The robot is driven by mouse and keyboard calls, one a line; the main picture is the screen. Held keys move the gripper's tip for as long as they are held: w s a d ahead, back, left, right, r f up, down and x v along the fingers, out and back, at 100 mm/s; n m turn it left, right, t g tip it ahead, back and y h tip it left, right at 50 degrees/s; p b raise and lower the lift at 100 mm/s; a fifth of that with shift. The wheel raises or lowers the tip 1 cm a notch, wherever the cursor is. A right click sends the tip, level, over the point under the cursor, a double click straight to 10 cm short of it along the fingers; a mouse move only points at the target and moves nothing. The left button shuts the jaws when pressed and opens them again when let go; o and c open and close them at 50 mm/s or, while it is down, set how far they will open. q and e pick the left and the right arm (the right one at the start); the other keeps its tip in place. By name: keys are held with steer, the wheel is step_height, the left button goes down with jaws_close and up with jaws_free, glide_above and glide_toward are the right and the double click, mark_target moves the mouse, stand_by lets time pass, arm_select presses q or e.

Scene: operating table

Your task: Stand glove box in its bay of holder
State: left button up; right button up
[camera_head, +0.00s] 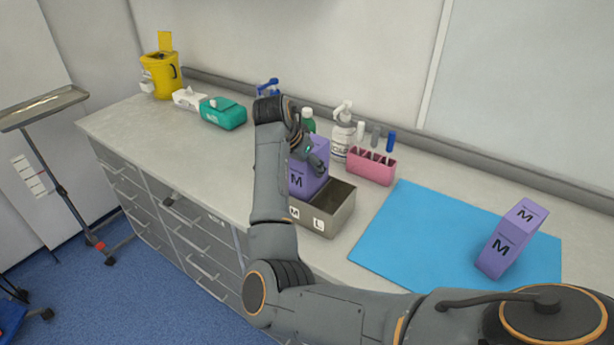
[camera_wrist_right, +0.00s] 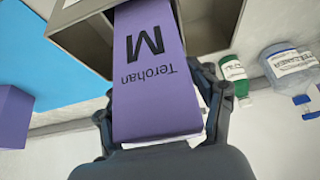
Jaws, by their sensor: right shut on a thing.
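A purple glove box marked M (camera_head: 310,178) is upright at the left bay of the grey holder (camera_head: 324,222), whose front carries the labels M and L. My right gripper (camera_head: 308,150) is shut on this box near its upper end. In the right wrist view the box (camera_wrist_right: 150,75) lies between the fingers of my right gripper (camera_wrist_right: 165,125), and its far end meets the holder (camera_wrist_right: 85,45). How deep it sits in the bay is hidden. The right bay, marked L, looks empty. My left gripper is not in view.
A second purple M box (camera_head: 510,240) stands tilted-looking on the blue mat (camera_head: 400,235) at right. A pink rack (camera_head: 371,167) and a white pump bottle (camera_head: 342,135) stand behind the holder. A teal wipes pack (camera_head: 222,113) and yellow bin (camera_head: 161,75) are farther left.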

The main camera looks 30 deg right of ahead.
steer(key=shift+f+p, duration=0.3)
steer(key=shift+f, duration=1.3)
steer(key=o, duration=1.5)
steer(key=shift+f, duration=0.15)
steer(key=shift+c, duration=0.2)
